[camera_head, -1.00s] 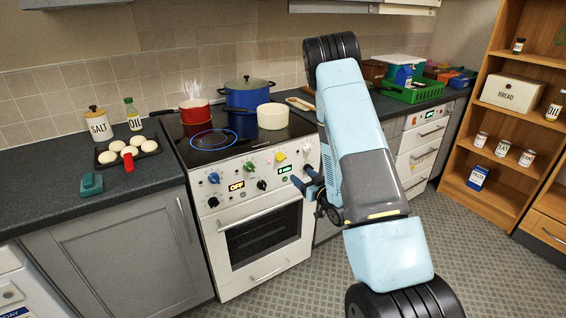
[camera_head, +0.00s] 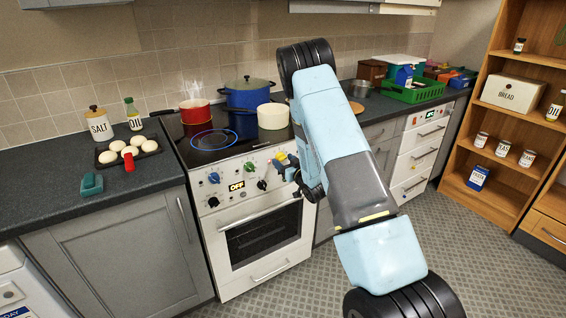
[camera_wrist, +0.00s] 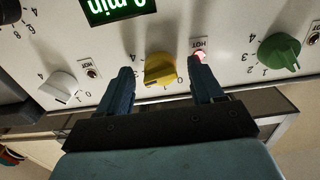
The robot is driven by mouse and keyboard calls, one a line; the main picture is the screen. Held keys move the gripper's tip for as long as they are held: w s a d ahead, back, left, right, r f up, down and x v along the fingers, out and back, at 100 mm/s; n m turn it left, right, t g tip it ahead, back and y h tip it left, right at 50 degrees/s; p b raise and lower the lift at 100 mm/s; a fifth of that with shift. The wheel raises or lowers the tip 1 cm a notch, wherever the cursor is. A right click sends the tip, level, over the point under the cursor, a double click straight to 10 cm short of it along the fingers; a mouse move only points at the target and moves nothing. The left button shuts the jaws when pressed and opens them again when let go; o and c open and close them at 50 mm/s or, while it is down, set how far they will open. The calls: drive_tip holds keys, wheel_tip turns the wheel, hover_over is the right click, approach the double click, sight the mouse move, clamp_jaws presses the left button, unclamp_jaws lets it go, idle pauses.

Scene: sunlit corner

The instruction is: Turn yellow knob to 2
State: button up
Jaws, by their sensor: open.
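The yellow knob (camera_wrist: 160,70) is on the white stove front, between the tips of my gripper (camera_wrist: 163,82) in the wrist view. My gripper is open, with one dark blue finger on each side of the knob and visible gaps between. Small numbers are printed around the knob, but its exact setting is hard to read. In the head view, the yellow knob (camera_head: 281,156) shows just above my gripper (camera_head: 287,171), which is close to the panel.
A white knob (camera_wrist: 58,87) is to the left and a green knob (camera_wrist: 279,53) to the right in the wrist view. A red light (camera_wrist: 198,57) glows by the right finger. A green display (camera_wrist: 115,8) is above. Pots, including a cream one (camera_head: 273,116), stand on the hob.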

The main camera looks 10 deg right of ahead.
drive_tip(key=shift+w+a, duration=0.1)
drive_tip(key=shift+w, duration=0.2)
drive_tip(key=shift+c, duration=0.2)
drive_tip(key=c, duration=0.9)
drive_tip(key=shift+a, duration=0.3)
drive_tip(key=shift+c, duration=0.5)
drive_tip(key=shift+d, duration=0.25)
